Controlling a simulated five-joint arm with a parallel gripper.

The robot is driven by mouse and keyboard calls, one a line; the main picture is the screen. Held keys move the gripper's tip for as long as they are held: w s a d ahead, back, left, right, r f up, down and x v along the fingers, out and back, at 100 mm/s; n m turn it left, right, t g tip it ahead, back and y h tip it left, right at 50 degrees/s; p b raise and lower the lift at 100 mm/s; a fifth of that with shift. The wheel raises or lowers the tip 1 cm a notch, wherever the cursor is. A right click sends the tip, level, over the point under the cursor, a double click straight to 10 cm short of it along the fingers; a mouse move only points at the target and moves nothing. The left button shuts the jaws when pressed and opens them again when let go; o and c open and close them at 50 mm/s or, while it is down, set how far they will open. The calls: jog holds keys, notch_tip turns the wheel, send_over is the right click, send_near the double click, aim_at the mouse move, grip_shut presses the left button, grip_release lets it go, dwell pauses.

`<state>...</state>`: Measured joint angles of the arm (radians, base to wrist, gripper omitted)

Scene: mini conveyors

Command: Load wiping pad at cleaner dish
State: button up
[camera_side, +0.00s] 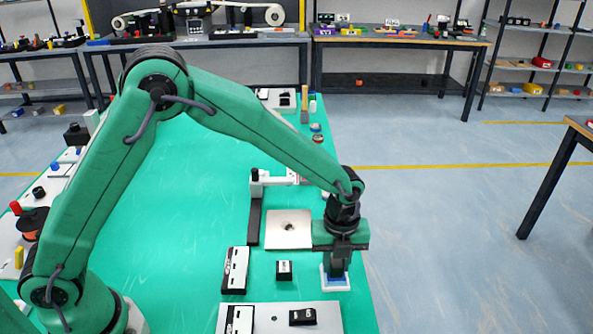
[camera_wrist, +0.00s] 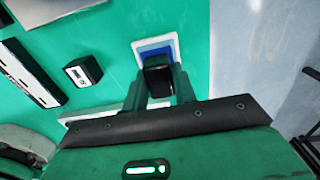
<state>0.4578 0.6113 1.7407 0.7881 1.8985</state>
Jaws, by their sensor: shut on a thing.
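The cleaner dish is a small square white tray with a blue inside (camera_side: 336,285), near the right edge of the green table. It also shows in the wrist view (camera_wrist: 147,45), just beyond my fingertips. My gripper (camera_side: 338,266) points down right over the dish. In the wrist view my gripper (camera_wrist: 160,90) is shut on a dark block, the wiping pad (camera_wrist: 158,76), held between the two green fingers. The pad overlaps the near part of the dish in that view. I cannot tell whether it touches the blue inside. In the side view my fingers mostly hide the pad.
A small black block with a white label (camera_side: 284,270) lies left of the dish. A white and black rectangular unit (camera_side: 235,270) is farther left. A pale square plate (camera_side: 289,230) lies behind. A white panel with black parts (camera_side: 275,318) is in front. The table's right edge is close.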

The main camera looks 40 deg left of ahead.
aim_at(332, 256)
jog(key=shift+r, duration=3.5)
jog(key=shift+a, duration=0.1)
jog(key=shift+w+a+r+n, duration=0.1)
jog(key=shift+a+r+n, duration=0.2)
jog(key=shift+a+n, duration=0.5)
jog(key=s+a+r+n, duration=0.1)
jog(key=a+r+n, duration=0.3)
jog(key=a+n, duration=0.5)
jog(key=s+a+r+n, duration=0.2)
jog(key=a+r+n, duration=0.2)
jog(key=a+n, duration=0.6)
jog(key=n, duration=0.6)
jog(key=shift+a+r, duration=0.25)
jog(key=shift+r, duration=0.05)
